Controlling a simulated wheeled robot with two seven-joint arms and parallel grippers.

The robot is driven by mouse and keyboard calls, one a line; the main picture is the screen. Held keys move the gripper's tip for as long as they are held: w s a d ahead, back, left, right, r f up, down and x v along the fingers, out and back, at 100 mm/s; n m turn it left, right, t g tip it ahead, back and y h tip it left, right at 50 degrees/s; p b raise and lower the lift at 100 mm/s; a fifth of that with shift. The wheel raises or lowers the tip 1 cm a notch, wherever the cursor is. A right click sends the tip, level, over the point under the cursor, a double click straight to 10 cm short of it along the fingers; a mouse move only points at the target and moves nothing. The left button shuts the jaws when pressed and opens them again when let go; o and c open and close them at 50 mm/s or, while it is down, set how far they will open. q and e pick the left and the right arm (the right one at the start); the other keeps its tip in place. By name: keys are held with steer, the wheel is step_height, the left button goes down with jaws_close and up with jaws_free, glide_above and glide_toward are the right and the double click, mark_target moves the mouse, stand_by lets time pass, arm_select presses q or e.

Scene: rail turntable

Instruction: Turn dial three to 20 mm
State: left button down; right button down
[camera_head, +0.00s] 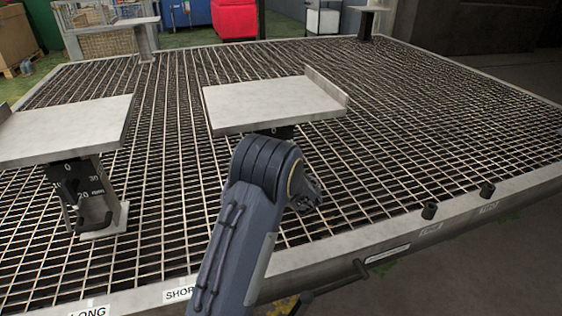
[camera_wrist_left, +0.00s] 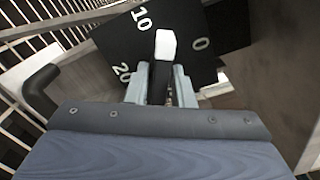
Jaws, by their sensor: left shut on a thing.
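In the left wrist view, a black dial plate (camera_wrist_left: 105,45) carries the white marks 10, 20 and 0. A black pointer with a white tip (camera_wrist_left: 165,44) stands over it, the tip between the 10 and the 0. My left gripper (camera_wrist_left: 160,78) is shut on the pointer, one finger on each side. In the head view my left arm (camera_head: 240,215) reaches to the middle stand and hides most of its dial. Only a dark bit with a 0 (camera_head: 274,131) shows under its plate (camera_head: 268,103). My right gripper is not in view.
A second stand with a grey plate (camera_head: 65,130) and a black dial (camera_head: 78,180) is at the left. Further stands are at the back of the grating table (camera_head: 430,130). A dark curved handle (camera_wrist_left: 38,92) is at the left of the wrist view. The grating's right part is clear.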

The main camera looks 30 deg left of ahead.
arm_select(q)
steer(key=shift+f+n+b, duration=0.15)
steer(key=shift+n+b, duration=0.85)
steer(key=shift+b, duration=0.65)
steer(key=n, duration=0.5)
steer(key=shift+n, duration=0.3)
steer(key=shift+c, duration=1)
jaws_free()
steer(key=v, duration=0.9)
steer(key=shift+c, duration=0.4)
